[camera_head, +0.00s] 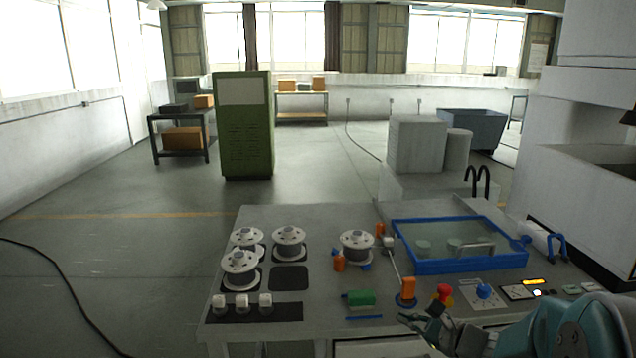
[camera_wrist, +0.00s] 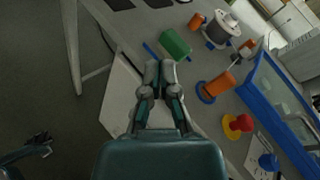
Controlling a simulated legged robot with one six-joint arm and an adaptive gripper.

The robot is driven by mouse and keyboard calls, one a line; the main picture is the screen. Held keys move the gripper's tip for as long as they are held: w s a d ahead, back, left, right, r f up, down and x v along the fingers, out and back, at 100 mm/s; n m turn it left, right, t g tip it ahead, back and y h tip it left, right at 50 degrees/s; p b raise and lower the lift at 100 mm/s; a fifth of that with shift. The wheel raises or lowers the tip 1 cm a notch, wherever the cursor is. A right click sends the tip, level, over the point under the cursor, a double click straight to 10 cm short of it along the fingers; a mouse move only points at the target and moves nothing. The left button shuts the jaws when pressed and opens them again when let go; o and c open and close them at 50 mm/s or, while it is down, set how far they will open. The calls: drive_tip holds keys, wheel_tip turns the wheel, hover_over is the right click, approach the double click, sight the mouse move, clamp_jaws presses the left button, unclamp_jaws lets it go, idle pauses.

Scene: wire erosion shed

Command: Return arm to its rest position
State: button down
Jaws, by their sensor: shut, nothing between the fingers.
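My gripper (camera_head: 424,322) is at the front edge of the grey workbench (camera_head: 330,221), low in the head view, with my arm coming in from the lower right. In the wrist view my gripper (camera_wrist: 160,78) points toward the bench edge. Its two fingers are together and hold nothing. A green block (camera_head: 361,298) lies on the bench just beyond the fingertips; it also shows in the wrist view (camera_wrist: 175,44). I cannot tell the exact gap between them.
White spools (camera_head: 288,241) stand at the bench's left. A blue-framed tray (camera_head: 458,266), an orange-handled tool (camera_head: 408,288), and a red knob (camera_head: 444,293) are at the right. A white machine (camera_head: 580,185) rises beyond. Open floor (camera_head: 110,240) lies left.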

drive_tip(key=s+a+r+n+g+h, duration=0.1)
drive_tip(key=s+a+r+n+g, duration=0.2)
drive_tip(key=s+a+n+g, duration=0.65)
drive_tip(key=s+d+r+n+t+h, duration=0.1)
drive_tip(key=s+d+n+h, duration=0.2)
drive_tip(key=s+n, duration=0.3)
drive_tip(key=s+d+r+n+t+h, duration=0.2)
drive_tip(key=s+n+h, duration=0.3)
drive_tip(key=s, duration=0.5)
drive_tip(key=shift+d+n+h, duration=0.4)
drive_tip(key=shift+d+n, duration=0.1)
drive_tip(key=shift+n, duration=0.25)
